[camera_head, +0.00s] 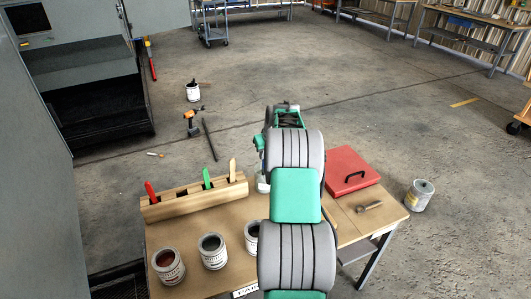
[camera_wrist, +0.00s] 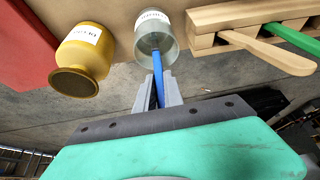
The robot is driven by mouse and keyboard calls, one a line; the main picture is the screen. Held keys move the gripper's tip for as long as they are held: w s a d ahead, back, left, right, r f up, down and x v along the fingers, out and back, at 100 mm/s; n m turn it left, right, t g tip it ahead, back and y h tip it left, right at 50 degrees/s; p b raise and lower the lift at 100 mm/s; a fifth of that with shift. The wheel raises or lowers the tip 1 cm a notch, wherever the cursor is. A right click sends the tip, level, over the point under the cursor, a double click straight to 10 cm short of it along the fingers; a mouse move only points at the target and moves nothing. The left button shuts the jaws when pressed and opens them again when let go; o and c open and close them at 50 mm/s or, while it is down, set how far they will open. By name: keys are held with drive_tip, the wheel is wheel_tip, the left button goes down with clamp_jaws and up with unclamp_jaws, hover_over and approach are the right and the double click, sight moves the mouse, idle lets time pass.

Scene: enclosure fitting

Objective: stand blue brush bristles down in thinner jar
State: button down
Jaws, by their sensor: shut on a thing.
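In the wrist view, my gripper (camera_wrist: 158,90) is shut on the blue brush (camera_wrist: 158,82), whose blue handle shows between the fingers. The handle runs to the mouth of a grey, see-through jar (camera_wrist: 142,46) with a white label, likely the thinner jar. The brush's far end overlaps the jar's opening; its bristles are hidden, and I cannot tell how deep they are or whether they touch the bottom. In the head view, my arm hides the gripper and brush; a pale jar (camera_head: 263,184) partly shows beside the arm.
A yellow jar (camera_wrist: 86,58) stands close to the grey jar. A wooden rack (camera_head: 193,202) holds red, green and plain handles. Open tins (camera_head: 167,267) stand along the table front. A red case (camera_head: 350,168) and a hammer (camera_head: 369,206) lie at right.

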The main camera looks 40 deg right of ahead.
drive_tip(key=c, duration=1.4)
unclamp_jaws()
drive_tip(key=shift+o, duration=0.2)
drive_tip(key=d+b+v, duration=0.1)
drive_tip(key=v, duration=0.6)
drive_tip(key=shift+s+a+r, duration=0.2)
drive_tip(key=shift+a+r, duration=0.15)
drive_tip(key=shift+a, duration=0.2)
